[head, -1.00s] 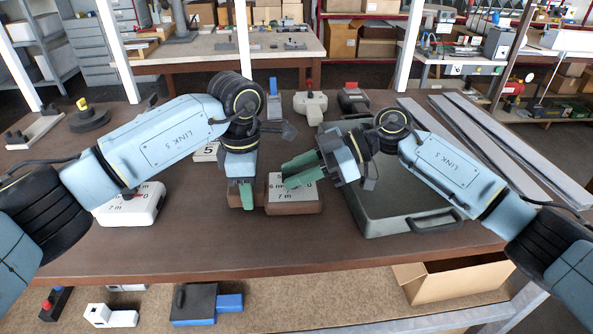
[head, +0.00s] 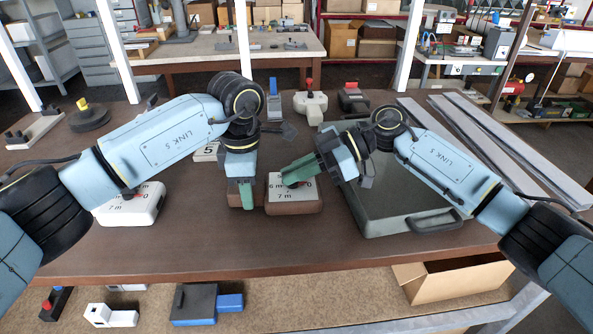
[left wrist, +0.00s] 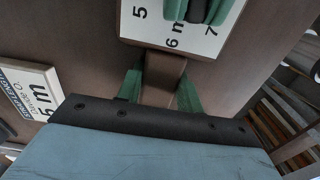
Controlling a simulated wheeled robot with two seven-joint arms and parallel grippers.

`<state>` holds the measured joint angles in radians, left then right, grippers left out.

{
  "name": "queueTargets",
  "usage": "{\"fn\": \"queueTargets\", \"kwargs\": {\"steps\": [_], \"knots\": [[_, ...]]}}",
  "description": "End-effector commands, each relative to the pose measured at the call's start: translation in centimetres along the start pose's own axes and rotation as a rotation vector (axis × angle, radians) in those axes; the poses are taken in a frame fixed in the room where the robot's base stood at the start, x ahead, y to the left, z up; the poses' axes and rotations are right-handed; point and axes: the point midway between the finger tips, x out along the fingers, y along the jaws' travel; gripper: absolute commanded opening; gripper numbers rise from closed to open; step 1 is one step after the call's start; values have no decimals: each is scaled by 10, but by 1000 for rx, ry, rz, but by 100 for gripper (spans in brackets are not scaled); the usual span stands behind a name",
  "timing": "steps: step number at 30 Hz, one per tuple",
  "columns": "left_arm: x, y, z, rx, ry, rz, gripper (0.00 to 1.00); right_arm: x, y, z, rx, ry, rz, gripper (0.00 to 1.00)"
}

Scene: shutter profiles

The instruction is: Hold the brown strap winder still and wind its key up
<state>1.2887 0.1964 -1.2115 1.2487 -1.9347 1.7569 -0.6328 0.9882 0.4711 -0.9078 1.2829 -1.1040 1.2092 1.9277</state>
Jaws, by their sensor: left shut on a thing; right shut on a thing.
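The brown strap winder (head: 295,209) lies on the table in the head view, with a white face (head: 307,201) marked "6 m" and "7 m". My left gripper (head: 247,196) is at its left side. In the left wrist view its green fingers (left wrist: 160,90) are shut on a brown block (left wrist: 163,75) sticking out from the winder's body. My right gripper (head: 291,176) is shut over the winder's white face, with its fingers tilted.
A white winder (head: 130,208) with a similar scale stands to the left. A dark green case (head: 395,215) with a handle lies right of the brown winder, under my right arm. Long grey profiles (head: 520,150) lie at the right. The table front is clear.

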Motion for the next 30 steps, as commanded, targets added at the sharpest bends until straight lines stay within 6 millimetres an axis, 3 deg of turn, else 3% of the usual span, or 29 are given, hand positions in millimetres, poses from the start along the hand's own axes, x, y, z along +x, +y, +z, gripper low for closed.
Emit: {"fn": "queueTargets", "kwargs": {"steps": [30], "knots": [[0,-1,1,7,0,-2,9,2,5,2,-177,-6,-427,0]]}}
